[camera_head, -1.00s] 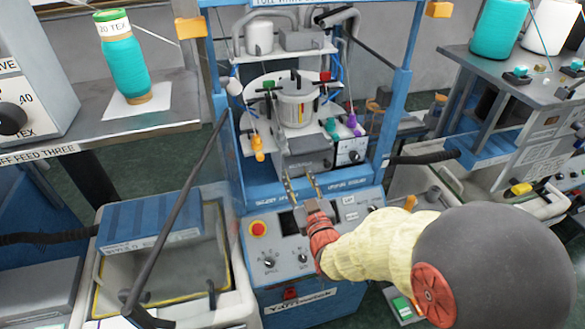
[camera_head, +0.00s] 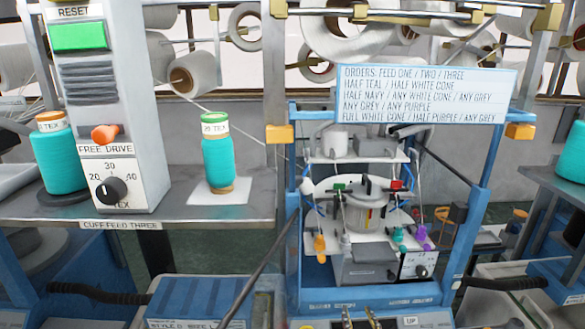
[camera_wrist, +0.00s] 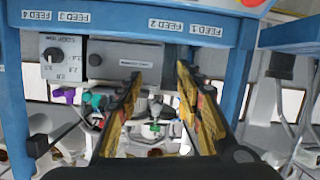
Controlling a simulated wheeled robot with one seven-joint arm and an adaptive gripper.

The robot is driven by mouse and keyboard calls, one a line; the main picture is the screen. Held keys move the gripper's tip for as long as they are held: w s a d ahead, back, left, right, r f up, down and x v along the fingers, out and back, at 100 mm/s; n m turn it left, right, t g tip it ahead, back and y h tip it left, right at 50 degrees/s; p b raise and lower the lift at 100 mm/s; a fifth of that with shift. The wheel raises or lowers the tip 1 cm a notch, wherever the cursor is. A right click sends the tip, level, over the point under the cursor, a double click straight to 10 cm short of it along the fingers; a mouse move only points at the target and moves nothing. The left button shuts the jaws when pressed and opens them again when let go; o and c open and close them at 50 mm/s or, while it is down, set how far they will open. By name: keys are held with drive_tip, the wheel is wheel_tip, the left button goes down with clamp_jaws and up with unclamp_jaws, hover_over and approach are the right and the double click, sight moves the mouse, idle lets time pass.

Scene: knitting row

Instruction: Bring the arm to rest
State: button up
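My gripper (camera_head: 358,320) shows only by its fingertips at the bottom edge of the head view, in front of the blue knitting machine (camera_head: 473,220). The rest of my arm is out of that view. In the wrist view my gripper (camera_wrist: 158,80) has its two yellow-and-black fingers apart. Nothing is held between them. Beyond the fingers are the machine's grey box (camera_wrist: 125,60) and a row of feed labels.
An order sign (camera_head: 425,95) tops the machine frame. A teal cone (camera_head: 218,160) stands on a white sheet on the left grey shelf (camera_head: 260,208), beside the control box (camera_head: 105,110). A blue-lidded bin (camera_head: 200,300) is below. Orange and purple bobbins hang on the machine.

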drive_tip(key=s+f+m+g+b, duration=0.1)
drive_tip(key=s+f+g+b, duration=0.1)
drive_tip(key=s+f+g, duration=0.7)
drive_tip(key=s+r+b, duration=0.9)
drive_tip(key=s+r, duration=0.3)
drive_tip(key=s, duration=0.4)
drive_tip(key=shift+a+m+b, duration=0.2)
drive_tip(key=shift+m+b, duration=0.1)
